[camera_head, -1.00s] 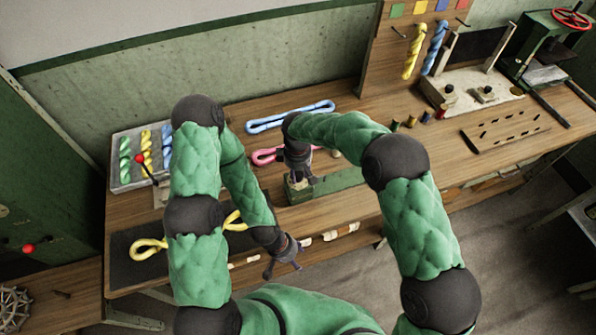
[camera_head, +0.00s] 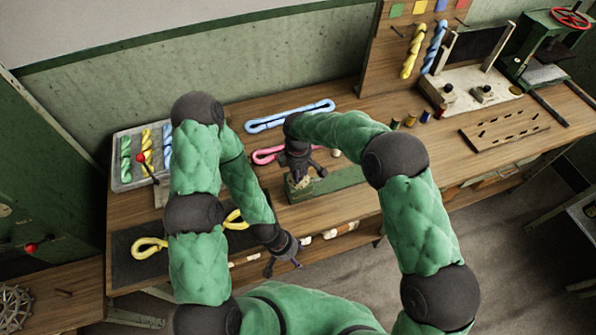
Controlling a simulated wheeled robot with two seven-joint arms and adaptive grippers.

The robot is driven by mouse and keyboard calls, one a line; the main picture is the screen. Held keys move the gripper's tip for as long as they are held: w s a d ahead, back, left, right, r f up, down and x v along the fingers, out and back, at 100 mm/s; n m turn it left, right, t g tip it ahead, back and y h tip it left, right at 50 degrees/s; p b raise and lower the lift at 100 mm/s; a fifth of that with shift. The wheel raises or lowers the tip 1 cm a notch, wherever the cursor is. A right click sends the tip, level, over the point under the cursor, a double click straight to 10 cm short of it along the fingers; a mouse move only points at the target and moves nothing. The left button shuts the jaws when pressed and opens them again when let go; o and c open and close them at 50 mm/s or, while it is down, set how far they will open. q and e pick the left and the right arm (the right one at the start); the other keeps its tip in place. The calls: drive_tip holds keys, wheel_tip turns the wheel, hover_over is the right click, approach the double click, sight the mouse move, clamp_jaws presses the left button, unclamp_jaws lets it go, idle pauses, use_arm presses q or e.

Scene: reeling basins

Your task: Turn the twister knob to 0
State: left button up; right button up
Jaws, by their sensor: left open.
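A low green unit (camera_head: 343,180) lies on the bench in front of me. A small pale part (camera_head: 303,184) shows at its left end, mostly hidden under my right gripper; I cannot tell whether it is the twister knob, and no dial mark is readable. My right gripper (camera_head: 307,174) points down over that end, its dark fingers close to the pale part. I cannot tell whether they grip it. My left gripper (camera_head: 283,264) is open and empty, in front of the bench's front edge, apart from the green unit.
A pink skein (camera_head: 266,156) and a blue skein (camera_head: 290,116) lie behind the green unit. A yellow skein (camera_head: 149,247) lies on a dark mat at left. A tray (camera_head: 121,184) of skeins stands at back left. A pale panel (camera_head: 468,82) with two dark knobs and a pegged board (camera_head: 505,131) are at right.

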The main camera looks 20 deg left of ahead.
drive_tip(key=o, duration=1.1)
drive_tip(key=shift+o, duration=0.2)
drive_tip(key=shift+r, duration=0.1)
wheel_tip(320, 180, up, 12)
drive_tip(key=shift+s, duration=0.15)
drive_tip(key=shift+f, duration=0.25)
